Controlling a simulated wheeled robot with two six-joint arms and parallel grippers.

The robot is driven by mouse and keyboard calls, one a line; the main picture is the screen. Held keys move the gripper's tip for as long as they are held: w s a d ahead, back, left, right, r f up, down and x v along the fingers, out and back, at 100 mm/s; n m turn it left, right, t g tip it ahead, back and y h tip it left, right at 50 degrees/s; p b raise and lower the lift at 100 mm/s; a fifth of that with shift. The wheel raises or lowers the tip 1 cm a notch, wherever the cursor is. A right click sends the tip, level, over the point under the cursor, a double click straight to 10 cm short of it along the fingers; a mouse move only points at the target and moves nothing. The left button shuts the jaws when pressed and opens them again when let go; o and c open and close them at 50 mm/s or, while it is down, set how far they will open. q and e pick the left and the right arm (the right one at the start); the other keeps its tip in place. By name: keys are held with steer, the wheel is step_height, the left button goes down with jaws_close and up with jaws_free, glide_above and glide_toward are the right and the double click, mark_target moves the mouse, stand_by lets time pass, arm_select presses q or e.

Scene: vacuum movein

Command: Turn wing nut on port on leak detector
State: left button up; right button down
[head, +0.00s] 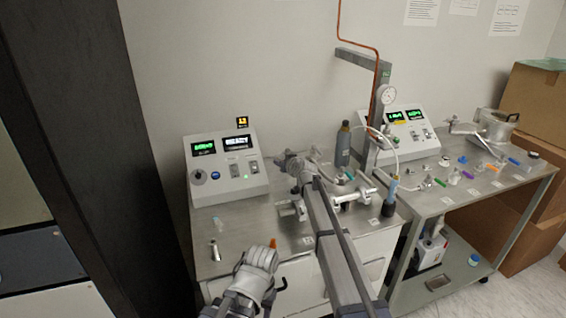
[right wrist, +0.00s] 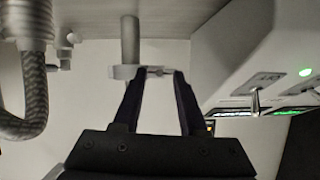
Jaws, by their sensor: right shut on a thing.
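My right arm reaches across the front bench, and its gripper (head: 293,163) is at the back, beside the leak detector console (head: 230,168). In the right wrist view, which looks upside down, the two dark fingers (right wrist: 152,74) are shut on a small metal piece at the clamp (right wrist: 124,72), which looks like the wing nut. The clamp sits around the end of a grey vertical port pipe (right wrist: 130,38). In the head view my arm hides the clamp and nut. My left gripper (head: 262,262) is low over the bench's front edge; its fingers are unclear.
A braided hose (right wrist: 33,85) hangs close to the port in the wrist view. A dark bottle (head: 343,145) and metal fittings (head: 352,194) stand to the right of my right arm. A second bench (head: 460,205) holds small coloured parts.

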steer(key=shift+a+n+h, duration=0.1)
steer(key=shift+n+h, duration=0.2)
steer(key=shift+n, duration=0.1)
stand_by(0.4)
steer(key=shift+c, duration=2.2)
jaws_free()
steer(key=shift+s, duration=0.1)
steer(key=p+v, duration=0.3)
steer(key=v, duration=0.4)
steer(key=shift+s, duration=0.25)
steer(key=shift+r, duration=0.15)
